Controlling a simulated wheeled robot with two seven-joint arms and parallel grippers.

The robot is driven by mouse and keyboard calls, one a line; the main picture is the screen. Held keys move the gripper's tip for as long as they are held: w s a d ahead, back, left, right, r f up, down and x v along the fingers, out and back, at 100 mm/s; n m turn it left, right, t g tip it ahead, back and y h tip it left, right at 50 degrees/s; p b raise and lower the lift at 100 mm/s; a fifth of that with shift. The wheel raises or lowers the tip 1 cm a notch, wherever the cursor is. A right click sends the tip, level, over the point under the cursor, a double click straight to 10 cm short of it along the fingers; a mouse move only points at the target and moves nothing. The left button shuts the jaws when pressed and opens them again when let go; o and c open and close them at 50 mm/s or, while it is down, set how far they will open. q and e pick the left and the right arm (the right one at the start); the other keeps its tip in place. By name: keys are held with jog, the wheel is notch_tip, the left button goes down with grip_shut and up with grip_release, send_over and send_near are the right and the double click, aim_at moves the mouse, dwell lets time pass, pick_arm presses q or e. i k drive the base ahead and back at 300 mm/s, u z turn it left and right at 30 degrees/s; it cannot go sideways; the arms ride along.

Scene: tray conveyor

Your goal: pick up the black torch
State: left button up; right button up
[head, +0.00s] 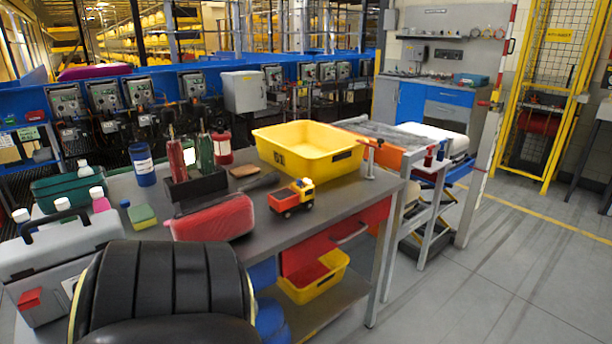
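I cannot make out a black torch for certain. A small dark, elongated object (259,182) lies on the grey workbench (335,190), left of the yellow bin (312,165); it is too small to tell what it is. Neither of my grippers shows in the head view.
A toy truck (291,198) and a red case (212,219) stand near the bench's front edge. A black holder (195,187) with bottles is behind them. A black padded seat back (165,285) and a grey toolbox (55,255) fill the near left. Open floor lies right.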

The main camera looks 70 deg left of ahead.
aim_at(273, 178)
jog(key=i, duration=1.45)
jog(key=u, duration=3.9)
